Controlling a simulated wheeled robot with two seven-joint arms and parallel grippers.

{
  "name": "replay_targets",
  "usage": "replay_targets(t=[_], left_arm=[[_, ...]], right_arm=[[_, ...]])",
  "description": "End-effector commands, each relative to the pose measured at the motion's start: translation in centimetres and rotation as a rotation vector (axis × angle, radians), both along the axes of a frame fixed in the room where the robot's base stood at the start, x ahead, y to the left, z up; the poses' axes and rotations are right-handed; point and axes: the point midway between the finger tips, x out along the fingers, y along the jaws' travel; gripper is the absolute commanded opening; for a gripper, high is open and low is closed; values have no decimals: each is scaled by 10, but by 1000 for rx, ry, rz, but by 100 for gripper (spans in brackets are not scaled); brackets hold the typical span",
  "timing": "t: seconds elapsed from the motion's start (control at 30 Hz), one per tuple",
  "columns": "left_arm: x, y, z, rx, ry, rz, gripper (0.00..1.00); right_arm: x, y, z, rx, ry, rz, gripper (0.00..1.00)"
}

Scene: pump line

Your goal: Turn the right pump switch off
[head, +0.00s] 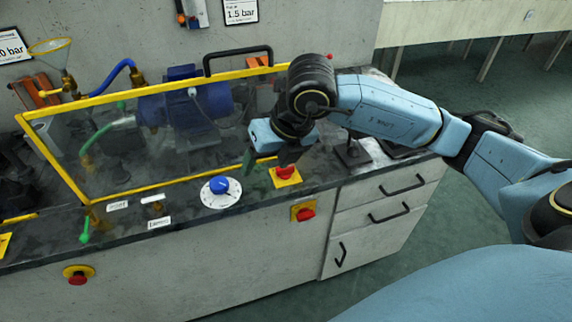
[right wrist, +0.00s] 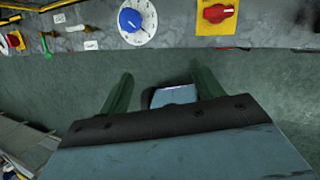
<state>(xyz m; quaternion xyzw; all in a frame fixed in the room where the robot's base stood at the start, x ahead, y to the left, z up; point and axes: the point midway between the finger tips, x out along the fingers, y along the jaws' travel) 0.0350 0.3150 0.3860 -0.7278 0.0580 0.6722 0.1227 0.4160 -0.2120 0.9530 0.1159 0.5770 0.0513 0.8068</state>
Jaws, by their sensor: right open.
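The right pump switch (head: 286,173) is a red knob on a yellow plate, on the worktop to the right of the blue dial. In the right wrist view the switch (right wrist: 217,13) shows at the top edge, its red handle lying roughly left to right in the picture. My right gripper (head: 268,163) hangs just beside and above the switch in the head view, partly overlapping it. In the right wrist view its green fingers (right wrist: 162,85) are spread, with nothing held between them. I cannot tell whether a finger touches the switch. My left gripper is out of view.
A blue dial on a white disc (head: 220,190) sits left of the switch. A yellow-framed clear guard (head: 150,190) stands behind it, before a blue pump (head: 190,103). Red buttons on yellow (head: 305,214) are on the cabinet front. A green valve handle (head: 85,233) is at left.

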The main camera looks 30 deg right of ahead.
Motion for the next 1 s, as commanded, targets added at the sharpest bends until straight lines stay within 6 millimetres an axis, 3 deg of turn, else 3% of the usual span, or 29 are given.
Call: replay_targets(t=[0.03, 0.1, 0.23, 0.47, 0.8, 1.0], left_arm=[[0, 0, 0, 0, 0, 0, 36], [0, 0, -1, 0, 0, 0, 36], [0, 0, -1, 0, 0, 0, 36], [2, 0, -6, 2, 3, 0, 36], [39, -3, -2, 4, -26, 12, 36], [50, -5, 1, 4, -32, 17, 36]], right_arm=[[6, -22, 5, -85, -14, -57, 65], [10, -45, 9, -171, -24, -121, 65], [14, -67, 13, -249, -33, -186, 65], [23, -72, -14, -260, -30, -196, 65], [50, -78, -79, -258, -30, -194, 65], [60, -79, -102, -257, -32, -191, 65]])
